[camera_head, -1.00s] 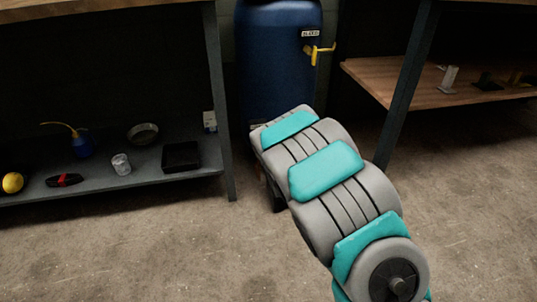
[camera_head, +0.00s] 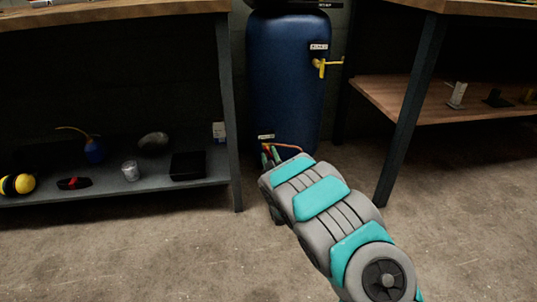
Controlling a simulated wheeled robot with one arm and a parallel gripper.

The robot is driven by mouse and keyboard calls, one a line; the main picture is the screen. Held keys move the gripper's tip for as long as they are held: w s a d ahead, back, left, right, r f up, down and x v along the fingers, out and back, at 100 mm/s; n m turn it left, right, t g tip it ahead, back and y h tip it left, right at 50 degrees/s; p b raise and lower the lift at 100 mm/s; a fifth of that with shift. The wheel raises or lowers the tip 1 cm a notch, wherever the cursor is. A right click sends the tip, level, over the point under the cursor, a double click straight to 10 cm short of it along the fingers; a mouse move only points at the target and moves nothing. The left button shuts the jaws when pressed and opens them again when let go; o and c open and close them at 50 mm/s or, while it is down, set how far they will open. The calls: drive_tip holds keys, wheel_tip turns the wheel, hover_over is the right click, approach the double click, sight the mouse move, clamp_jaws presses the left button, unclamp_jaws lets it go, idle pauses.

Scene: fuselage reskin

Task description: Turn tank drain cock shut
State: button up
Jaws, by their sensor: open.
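A blue tank (camera_head: 287,90) stands between the two benches. A yellow cock (camera_head: 322,67) with a lever pointing right sits high on its right side, below a small white label. A second small label (camera_head: 266,137) is low on the tank. Just below it a thin orange-red curved piece (camera_head: 286,147) shows, perhaps a lower cock's handle; its body is hidden by my arm. My gripper (camera_head: 270,157) is at the tank's foot, its greenish fingertips just visible past my arm, open and close to the orange-red piece. I cannot tell whether they touch.
A dark shelf (camera_head: 110,185) at left holds a blue oil can (camera_head: 94,150), a glass jar (camera_head: 130,171), a black tray (camera_head: 188,166) and other items. A wooden shelf (camera_head: 440,100) is at right. Bench legs flank the tank. The concrete floor (camera_head: 130,255) in front is clear.

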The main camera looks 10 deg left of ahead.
drive_tip(key=shift+x, duration=1.05)
clamp_jaws()
